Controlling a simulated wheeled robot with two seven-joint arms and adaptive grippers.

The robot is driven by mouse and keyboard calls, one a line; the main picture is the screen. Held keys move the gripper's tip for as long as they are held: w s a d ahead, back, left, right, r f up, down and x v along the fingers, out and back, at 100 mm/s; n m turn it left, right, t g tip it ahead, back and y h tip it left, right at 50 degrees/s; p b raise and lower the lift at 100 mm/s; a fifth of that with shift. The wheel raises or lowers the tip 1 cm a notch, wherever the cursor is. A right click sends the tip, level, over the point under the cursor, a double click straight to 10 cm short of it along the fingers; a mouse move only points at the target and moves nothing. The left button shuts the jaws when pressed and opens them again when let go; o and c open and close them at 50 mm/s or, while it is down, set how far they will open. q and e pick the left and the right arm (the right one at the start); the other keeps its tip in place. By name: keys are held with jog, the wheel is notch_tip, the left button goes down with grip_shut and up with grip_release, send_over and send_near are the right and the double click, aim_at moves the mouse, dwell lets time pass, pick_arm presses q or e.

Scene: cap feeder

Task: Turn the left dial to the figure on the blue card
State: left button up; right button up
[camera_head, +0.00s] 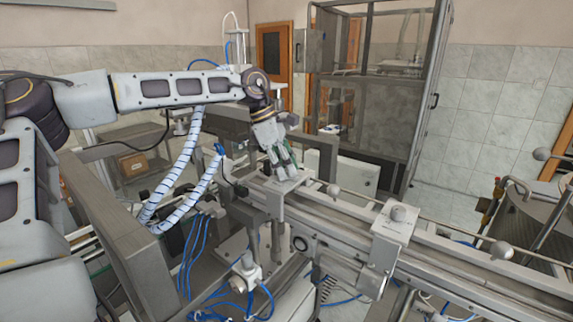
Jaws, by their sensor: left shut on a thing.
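My left arm comes in from the left, and my left gripper (284,170) points down over a light grey housing (268,190) on the machine's rail. Its fingers are shut on what appears to be the left dial, which they hide; its figures and setting cannot be read. A second grey housing (391,233) stands further right along the rail, with a round dial (398,213) on top. I cannot make out a blue card in this view. My right gripper is out of the picture.
The long metal rail (470,270) runs to the lower right, with a rod and round knobs (501,250) beside it. Blue hoses (197,245) hang below on the left. A tall framed cabinet (375,95) stands behind. A steel drum (522,225) is at the right.

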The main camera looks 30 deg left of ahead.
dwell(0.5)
pick_arm(q)
jog(key=o, duration=1)
jog(key=shift+a, duration=0.1)
jog(key=shift+o, duration=0.2)
jog(key=v, duration=1.2)
